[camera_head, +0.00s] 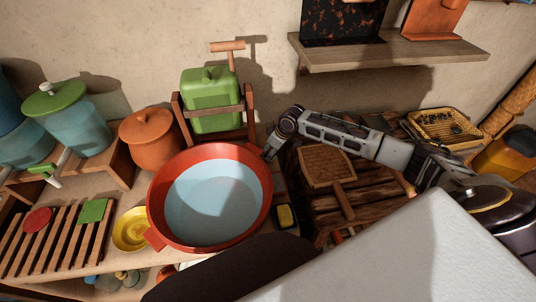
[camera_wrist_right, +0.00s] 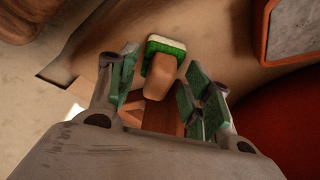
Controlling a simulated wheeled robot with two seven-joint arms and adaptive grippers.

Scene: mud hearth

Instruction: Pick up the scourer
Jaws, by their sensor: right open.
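The scourer (camera_wrist_right: 163,68) shows in the right wrist view as a tan block on a green pad, lying on a brown surface. In the head view I cannot tell it for sure. My right gripper (camera_head: 271,156) hangs beside the upper right rim of the red basin in the head view. In the right wrist view the right gripper (camera_wrist_right: 160,88) is open, its green-padded fingers on either side of the scourer's handle in the picture. I cannot tell how far below them the scourer is. Nothing is held. My left gripper is not in view.
The red basin (camera_head: 167,230) holds pale water left of my right gripper. A small yellow-topped dark item (camera_head: 285,216) lies right of the basin. A green press (camera_head: 211,104) stands behind it, next to an orange pot (camera_head: 151,140). Slatted wood (camera_head: 375,200) lies under my right arm.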

